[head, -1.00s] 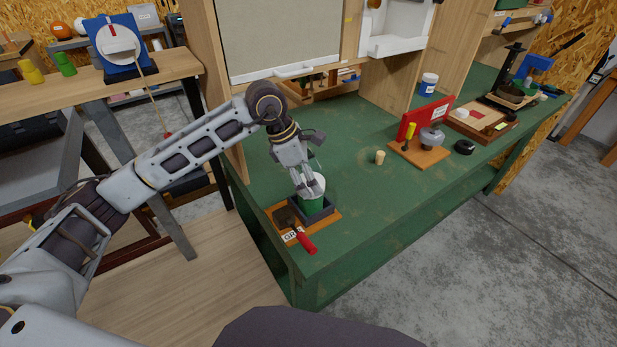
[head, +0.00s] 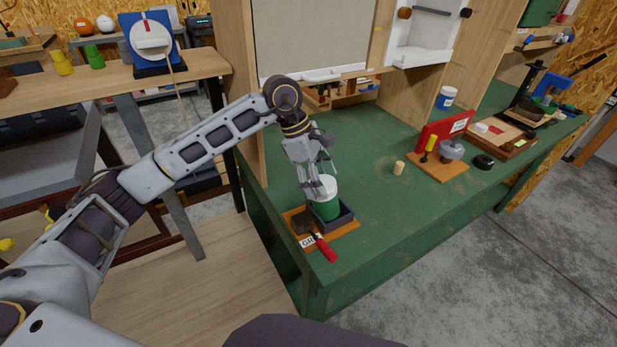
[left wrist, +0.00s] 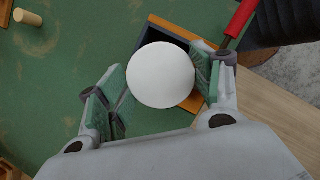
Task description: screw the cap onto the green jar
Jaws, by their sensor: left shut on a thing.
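The green jar (head: 326,210) stands upright in a dark square holder (head: 344,219) on an orange-brown board at the bench's near left corner. The white cap (head: 328,184) is at the top of the jar; it also shows as a white disc in the left wrist view (left wrist: 161,76). I cannot tell how far it is threaded. My left gripper (head: 321,189) comes down from above and is shut on the cap, with a green-padded finger on each side in the left wrist view. The cap hides the jar there. My right gripper is in neither view.
A small wooden peg (head: 398,168) stands on the green bench (head: 365,255) to the right. Farther right is a red panel (head: 443,128) on a wooden base. The bench between is clear.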

